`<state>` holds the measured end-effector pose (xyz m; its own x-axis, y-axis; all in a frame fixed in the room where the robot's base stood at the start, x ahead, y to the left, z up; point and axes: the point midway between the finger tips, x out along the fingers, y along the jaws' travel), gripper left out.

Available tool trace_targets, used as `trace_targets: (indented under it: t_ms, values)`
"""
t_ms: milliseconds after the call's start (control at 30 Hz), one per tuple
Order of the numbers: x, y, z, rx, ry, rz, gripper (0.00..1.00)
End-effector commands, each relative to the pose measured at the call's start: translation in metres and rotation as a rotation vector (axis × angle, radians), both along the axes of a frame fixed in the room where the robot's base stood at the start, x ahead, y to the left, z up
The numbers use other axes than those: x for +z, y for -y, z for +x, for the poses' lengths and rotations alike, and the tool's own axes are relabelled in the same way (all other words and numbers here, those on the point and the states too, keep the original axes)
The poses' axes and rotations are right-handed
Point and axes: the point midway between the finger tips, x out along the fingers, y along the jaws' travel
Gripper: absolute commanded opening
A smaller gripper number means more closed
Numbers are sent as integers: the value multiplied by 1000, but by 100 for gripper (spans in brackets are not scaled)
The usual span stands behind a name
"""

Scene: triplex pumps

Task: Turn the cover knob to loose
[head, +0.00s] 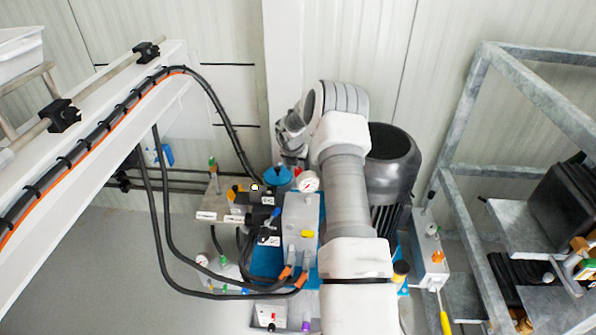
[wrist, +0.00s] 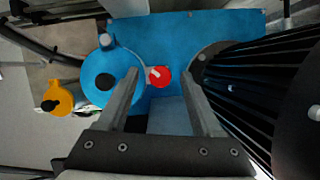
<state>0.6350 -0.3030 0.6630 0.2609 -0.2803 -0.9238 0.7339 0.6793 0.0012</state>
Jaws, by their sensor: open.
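A round red knob (wrist: 159,76) with a white pointer mark shows in the wrist view, in front of a blue plate (wrist: 215,24); I take it to be the cover knob. My gripper (wrist: 160,82) is open, with one finger on each side of the knob in the picture. The fingers look empty, and I cannot tell how far the knob is beyond them. In the head view my gripper (head: 291,148) is partly hidden behind my arm, above the pump, and the knob cannot be clearly made out there.
A blue round housing (wrist: 104,82) sits close to my left finger. A large dark ribbed motor (wrist: 270,95) stands on the right, also seen in the head view (head: 390,165). Black hoses (head: 165,220) hang at left; a metal frame (head: 530,85) stands at right.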

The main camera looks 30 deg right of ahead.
Motion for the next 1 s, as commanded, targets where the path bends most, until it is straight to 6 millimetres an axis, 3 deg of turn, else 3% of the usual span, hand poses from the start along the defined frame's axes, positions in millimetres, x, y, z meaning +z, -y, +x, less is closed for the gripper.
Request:
trace_targets:
  t_ms: [400, 767, 1000]
  values:
    - [-7, 3, 2, 0, 1, -1, 65]
    - [-7, 2, 2, 0, 1, -1, 0]
    - [-7, 2, 2, 4, 1, 0, 0]
